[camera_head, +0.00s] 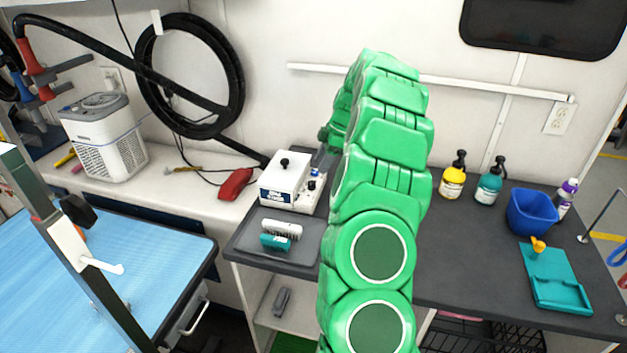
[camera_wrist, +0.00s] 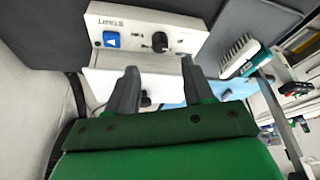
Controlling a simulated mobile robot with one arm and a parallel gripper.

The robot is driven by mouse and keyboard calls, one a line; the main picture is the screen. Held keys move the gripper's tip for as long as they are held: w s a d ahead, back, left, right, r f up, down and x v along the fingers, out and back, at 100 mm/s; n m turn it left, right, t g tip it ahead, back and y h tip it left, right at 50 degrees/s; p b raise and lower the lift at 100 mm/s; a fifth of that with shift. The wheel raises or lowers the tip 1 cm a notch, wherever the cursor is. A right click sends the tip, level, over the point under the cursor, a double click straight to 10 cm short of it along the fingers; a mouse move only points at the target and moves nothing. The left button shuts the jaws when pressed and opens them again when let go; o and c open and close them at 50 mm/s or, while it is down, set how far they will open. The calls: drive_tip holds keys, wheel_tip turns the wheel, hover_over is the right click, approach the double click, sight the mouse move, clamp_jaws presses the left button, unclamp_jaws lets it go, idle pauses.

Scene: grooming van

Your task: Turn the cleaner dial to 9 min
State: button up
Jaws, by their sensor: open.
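The cleaner (camera_head: 285,182) is a white box with a black knob on its lid, on the counter left of my arm in the head view. Its control panel (camera_wrist: 185,25) faces the wrist camera, upside down, with a blue start button (camera_wrist: 112,40) and a black dial (camera_wrist: 160,42). The dial's minute marks are too small to read. My gripper (camera_wrist: 158,70) is open and empty, its two dark fingers pointing towards the panel with the dial ahead between them. They look apart from the dial. In the head view my arm hides most of the gripper.
Bottles (camera_head: 453,180) and a blue tub (camera_head: 531,212) stand right of my arm.

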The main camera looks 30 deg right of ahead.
sight(312, 182)
drive_tip(key=shift+x, duration=3.95)
drive_tip(key=shift+a, duration=0.1)
clamp_jaws()
